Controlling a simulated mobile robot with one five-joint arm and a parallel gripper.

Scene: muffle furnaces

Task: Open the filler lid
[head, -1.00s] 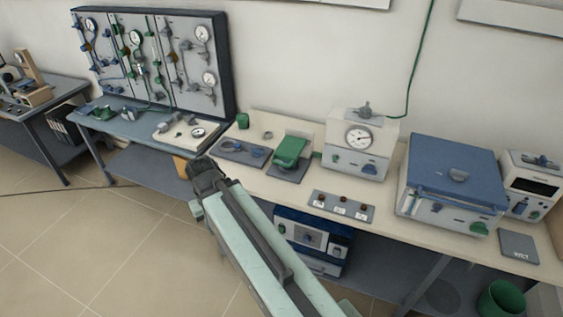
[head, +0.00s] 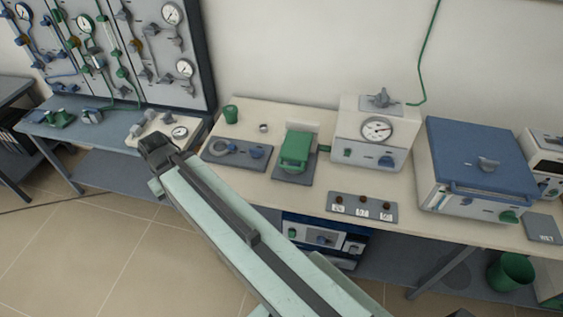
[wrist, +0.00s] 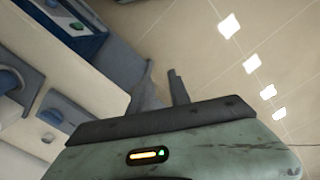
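No part is labelled as the filler lid, so I cannot tell for sure which it is. A grey knobbed fitting (head: 381,99) sits on top of the white gauge unit (head: 348,128), with a green hose beside it. To its right, a white box has a broad, closed blue lid (head: 470,150) with a grey knob on top. My gripper (head: 155,146) is in front of the bench's left part, well left of both. In the wrist view my gripper (wrist: 162,82) shows two fingers apart with nothing between them. Neither candidate can be identified in the wrist view.
The bench (head: 250,185) also holds a green press-like device (head: 296,150), a grey tray (head: 225,150) and a panel with several knobs (head: 362,206). A gauge board (head: 120,50) stands at the left. A green bin (head: 510,271) is below at right. Floor is clear at lower left.

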